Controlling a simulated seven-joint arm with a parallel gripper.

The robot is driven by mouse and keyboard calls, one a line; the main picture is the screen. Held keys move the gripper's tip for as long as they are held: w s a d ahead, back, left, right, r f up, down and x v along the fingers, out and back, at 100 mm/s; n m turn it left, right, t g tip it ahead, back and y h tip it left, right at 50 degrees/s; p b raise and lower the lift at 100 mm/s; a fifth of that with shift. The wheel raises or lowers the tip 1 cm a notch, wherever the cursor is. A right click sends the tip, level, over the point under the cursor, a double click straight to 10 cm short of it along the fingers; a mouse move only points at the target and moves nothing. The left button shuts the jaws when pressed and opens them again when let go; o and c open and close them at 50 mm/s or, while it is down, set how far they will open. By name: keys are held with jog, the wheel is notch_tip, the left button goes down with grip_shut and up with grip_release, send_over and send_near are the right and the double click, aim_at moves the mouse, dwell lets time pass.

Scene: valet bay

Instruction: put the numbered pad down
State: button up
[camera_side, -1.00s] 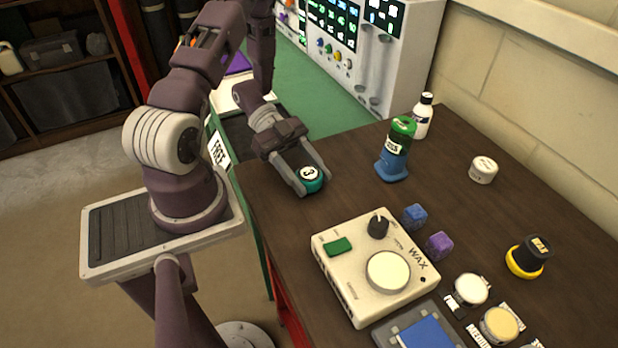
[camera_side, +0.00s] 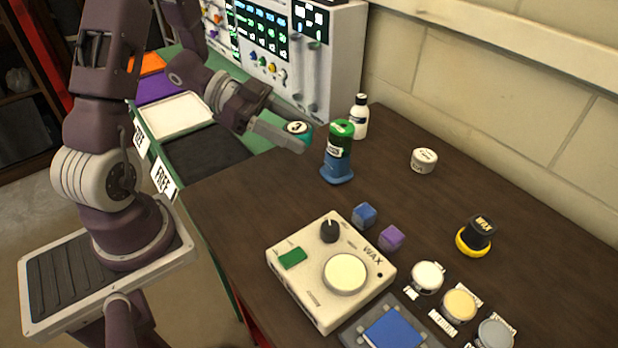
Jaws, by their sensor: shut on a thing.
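The numbered pad (camera_side: 299,129) is a small round teal pad with a white top that carries a dark number, seemingly 3. My gripper (camera_side: 296,132) is shut on it, with one finger on either side. It holds the pad near the far left edge of the dark table (camera_side: 235,215), just left of the green and blue bottle-like stand (camera_side: 338,152). The pad appears raised above the surface, but the exact gap below it cannot be told. The near finger covers part of its side.
A white bottle (camera_side: 359,118) stands behind the stand. A cream WAX device (camera_side: 330,275), blue (camera_side: 363,215) and purple (camera_side: 391,237) cubes and several round pads fill the front. Left, the green bench holds white (camera_side: 180,115) and dark (camera_side: 205,155) panels beside a FREE label (camera_side: 163,179).

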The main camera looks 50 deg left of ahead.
aim_at(394, 204)
jog(key=w+r+n+t+y, duration=0.1)
jog(key=w+n+y, duration=0.1)
jog(key=w+r+n+t+y, duration=0.2)
jog(key=w, duration=0.1)
jog(key=w+r+n+t+y, duration=0.1)
jog(key=w+n, duration=0.1)
jog(key=shift+w+d+r+t+y, duration=0.1)
jog(key=shift+w+r+t+y, duration=0.2)
jog(key=shift+w+t+y, duration=0.1)
jog(key=shift+w+r+n+y, duration=0.15)
jog(key=shift+n+y, duration=0.35)
jog(key=shift+n, duration=0.1)
jog(key=shift+w, duration=0.2)
jog(key=w+d+f+m+g+h, duration=0.1)
jog(key=w+d+f+m+h, duration=0.15)
jog(key=d, duration=0.45)
jog(key=w+d+f+m+g+h, duration=0.1)
jog(key=w+d+f, duration=0.15)
jog(key=d, duration=0.55)
notch_tip(394, 204, down, 11)
jog(key=shift+s+d+r, duration=0.15)
jog(key=shift+r, duration=0.05)
jog(key=shift+f, duration=0.1)
jog(key=shift+f, duration=0.2)
jog(key=shift+f, duration=0.35)
